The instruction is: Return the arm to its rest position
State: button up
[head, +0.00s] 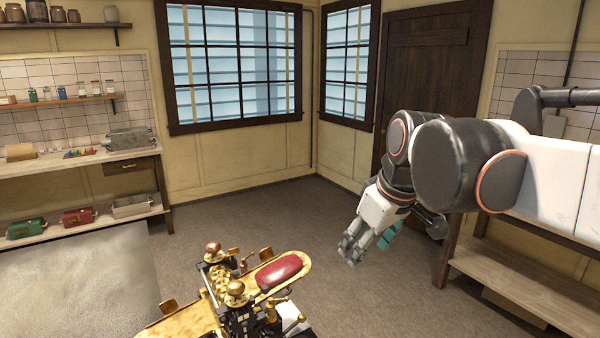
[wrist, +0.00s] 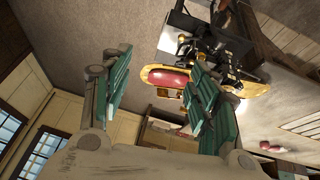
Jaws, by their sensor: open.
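My arm reaches in from the right in the head view, bent so that my gripper (head: 372,244) hangs downward right of the brass roller machine. In the wrist view my gripper (wrist: 160,95) shows two green-padded fingers spread apart with nothing between them touching the pads. The brass roller machine (head: 235,290) stands at the bottom centre of the head view, with a red oval piece (head: 279,270) on its gold plate. In the wrist view the machine (wrist: 205,50) and its red piece (wrist: 170,78) lie beyond the fingers. My gripper is apart from the machine.
A wooden bench (head: 505,275) stands at the right under my arm. A pale table surface (head: 80,285) lies at the lower left. A wall counter (head: 80,160) holds boxes and small items. The floor (head: 310,215) between machine and windows is clear.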

jog(key=s+d+f+m+t+b, duration=0.1)
jog(key=s+d+f+m, duration=0.2)
jog(key=s+f, duration=0.4)
jog(key=s+d+f+m+t+h+b, duration=0.1)
jog(key=s+d+f+m, duration=0.3)
jog(key=s+f, duration=0.4)
jog(key=shift+s+d+f+t+h+b, duration=0.2)
jog(key=shift+d+f+t+h+b, duration=0.1)
jog(key=shift+f+b, duration=0.25)
